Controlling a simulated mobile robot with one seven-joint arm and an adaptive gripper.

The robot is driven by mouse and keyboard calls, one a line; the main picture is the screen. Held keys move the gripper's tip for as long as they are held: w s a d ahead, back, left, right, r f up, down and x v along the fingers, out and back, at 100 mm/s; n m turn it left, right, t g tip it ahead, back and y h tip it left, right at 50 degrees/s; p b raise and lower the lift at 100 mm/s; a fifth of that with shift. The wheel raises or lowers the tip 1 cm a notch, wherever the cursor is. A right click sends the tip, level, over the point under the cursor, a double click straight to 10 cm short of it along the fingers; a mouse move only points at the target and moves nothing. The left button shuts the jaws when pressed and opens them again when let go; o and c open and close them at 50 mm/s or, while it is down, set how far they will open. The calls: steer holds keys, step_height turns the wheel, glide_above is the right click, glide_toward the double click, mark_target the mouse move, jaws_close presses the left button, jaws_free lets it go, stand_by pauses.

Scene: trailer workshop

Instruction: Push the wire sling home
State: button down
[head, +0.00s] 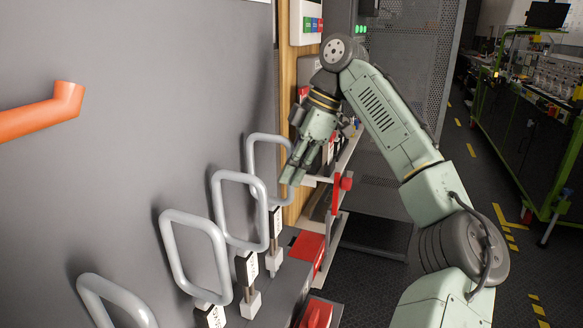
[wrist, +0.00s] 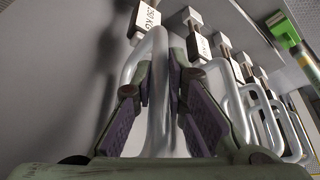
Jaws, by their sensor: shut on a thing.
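The wire slings are grey tube loops in a row along the grey wall panel. Each stands on a white-and-black block with a printed tag. The farthest sling (head: 249,158) is at my gripper (head: 293,178), whose fingers cover part of its right side. In the wrist view a grey sling tube (wrist: 158,95) runs between the two fingers of my gripper (wrist: 161,75), and they are shut on it. Its tagged block (wrist: 146,20) is at the top. Whether the sling is fully seated cannot be told.
Nearer slings (head: 240,176) stand in line toward the camera, close together. An orange pipe (head: 45,115) juts from the panel at left. A red lever (head: 344,183) and red boxes (head: 308,246) sit right of the row. Dark floor at right is open.

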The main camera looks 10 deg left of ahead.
steer(key=shift+f, duration=1.05)
steer(key=c, duration=1.5)
jaws_free()
steer(key=shift+c, duration=0.2)
steer(key=shift+f, duration=0.1)
steer(key=v, duration=1.2)
steer(key=shift+s, duration=0.15)
